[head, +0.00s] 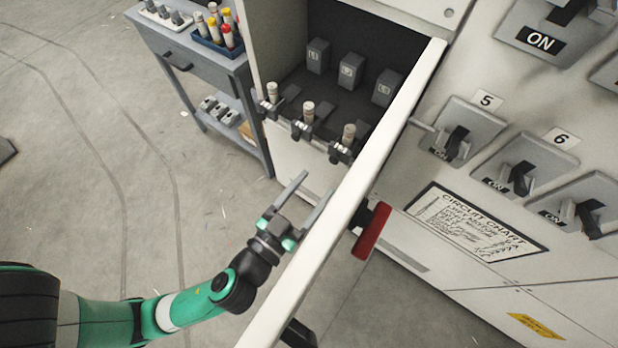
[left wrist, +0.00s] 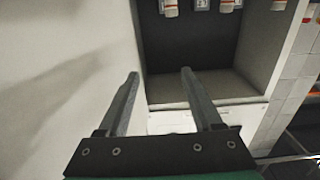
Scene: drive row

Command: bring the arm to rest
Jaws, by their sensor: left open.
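My left arm comes in from the lower left in the head view, green and black. Its gripper (head: 309,196) is open, with nothing between the fingers. It is in front of the open cabinet (head: 288,60), close to the inner side of the open door (head: 350,195); I cannot tell if they touch. In the left wrist view the two fingers (left wrist: 160,88) stand apart and point at the cabinet interior (left wrist: 190,85). The door's pale panel fills the left of that view. My right gripper is not in view.
Several capped cylinders (head: 308,113) sit in holders along the cabinet's front edge. The door has a red handle (head: 371,232). A grey cart (head: 205,68) with a blue tray (head: 217,42) stands at the left. Switch panels (head: 463,131) and a chart (head: 476,222) are at the right. Floor at left is clear.

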